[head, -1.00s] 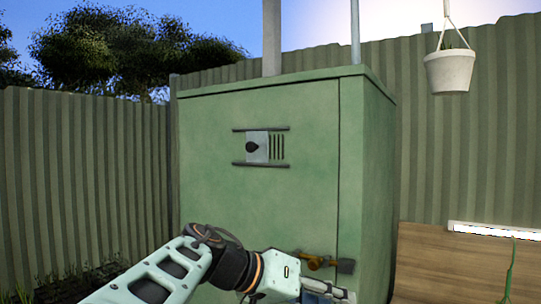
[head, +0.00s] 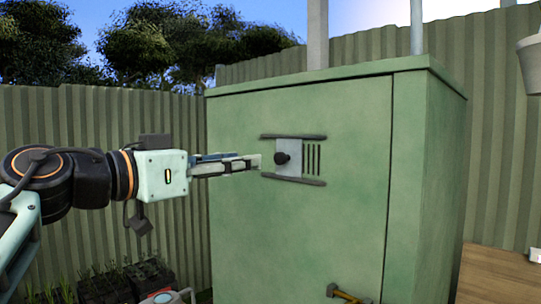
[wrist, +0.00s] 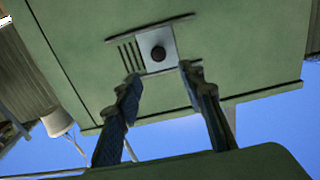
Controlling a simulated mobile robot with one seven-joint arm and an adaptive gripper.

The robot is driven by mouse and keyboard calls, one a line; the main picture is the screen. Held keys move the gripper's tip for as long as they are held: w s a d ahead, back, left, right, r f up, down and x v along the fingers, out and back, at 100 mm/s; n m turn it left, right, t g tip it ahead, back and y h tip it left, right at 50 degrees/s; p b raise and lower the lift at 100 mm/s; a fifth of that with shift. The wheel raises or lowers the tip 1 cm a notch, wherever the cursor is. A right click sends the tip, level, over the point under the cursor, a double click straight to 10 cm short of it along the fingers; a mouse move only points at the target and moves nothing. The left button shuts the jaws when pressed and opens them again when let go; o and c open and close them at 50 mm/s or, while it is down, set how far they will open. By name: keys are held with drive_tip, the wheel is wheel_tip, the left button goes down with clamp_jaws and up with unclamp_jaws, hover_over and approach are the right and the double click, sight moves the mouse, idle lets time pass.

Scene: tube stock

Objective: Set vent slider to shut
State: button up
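The vent slider is a pale grey plate (head: 294,169) with a round black knob (head: 282,158), set between two dark horizontal rails on the green cabinet (head: 300,230). The plate sits at the left of the rails, and the dark vent slots (head: 313,158) to its right are uncovered. My gripper (head: 254,163) points at the vent from the left, its tips close to the plate's left edge. The wrist view shows it open (wrist: 160,75) and empty. There the knob (wrist: 158,53) lies beyond the fingertips, between their lines, and looks untouched.
A brass-coloured handle (head: 348,295) is low on the cabinet door. Potted plants (head: 110,285) stand at lower left. A white hanging pot (head: 530,60) is at the right edge. Corrugated fence (head: 160,130) stands behind. The door face around the vent is clear.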

sight(278, 157)
drive_tip(key=p+x, duration=0.1)
drive_tip(key=x, duration=0.9)
drive_tip(key=shift+f, duration=0.1)
clamp_jaws()
